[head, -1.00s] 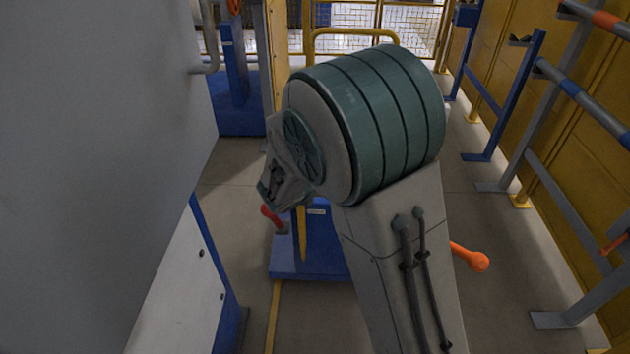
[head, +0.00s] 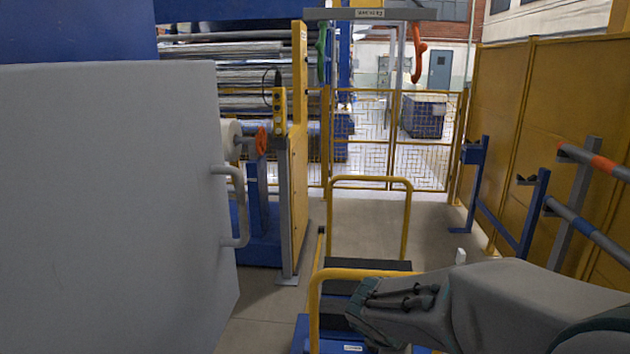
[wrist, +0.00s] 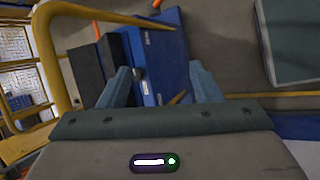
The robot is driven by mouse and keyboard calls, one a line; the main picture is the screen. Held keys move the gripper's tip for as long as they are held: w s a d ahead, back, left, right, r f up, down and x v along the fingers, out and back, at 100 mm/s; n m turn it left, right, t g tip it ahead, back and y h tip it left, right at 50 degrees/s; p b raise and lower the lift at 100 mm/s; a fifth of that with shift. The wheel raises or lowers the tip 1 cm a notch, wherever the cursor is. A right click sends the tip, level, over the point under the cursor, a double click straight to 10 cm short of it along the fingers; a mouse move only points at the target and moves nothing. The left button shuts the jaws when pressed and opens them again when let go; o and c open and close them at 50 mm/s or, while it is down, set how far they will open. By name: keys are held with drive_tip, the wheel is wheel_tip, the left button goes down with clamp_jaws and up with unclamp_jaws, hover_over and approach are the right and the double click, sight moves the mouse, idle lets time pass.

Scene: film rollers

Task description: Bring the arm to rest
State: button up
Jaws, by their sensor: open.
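My gripper (wrist: 163,75) shows in the wrist view with its two blue-grey fingers apart and nothing between them. It is above a blue cart or step with a yellow rail (wrist: 45,50). My arm (head: 500,295) reaches in from the lower right of the head view, roughly level, its near end cut off by the frame. I cannot make out the gripper's fingers in the head view.
A large grey panel with a handle (head: 236,205) fills the left. A stepped platform with yellow rails (head: 370,180) stands in the middle, close to my arm. A rack of bars (head: 590,160) lines the right, before a yellow wall (head: 550,110). Mesh fencing (head: 400,140) closes the back.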

drive_tip(key=s+a+r+m+y+p, duration=0.1)
drive_tip(key=s+r+m+y+p, duration=0.1)
drive_tip(key=s+r+m, duration=0.2)
drive_tip(key=s+a+r+m+g+y+p, duration=0.1)
drive_tip(key=s+r+m+y+p, duration=0.1)
drive_tip(key=s+m, duration=0.6)
drive_tip(key=shift+s+a+r+m+y, duration=0.25)
drive_tip(key=shift+r+m+y, duration=0.35)
drive_tip(key=shift+r+m, duration=0.45)
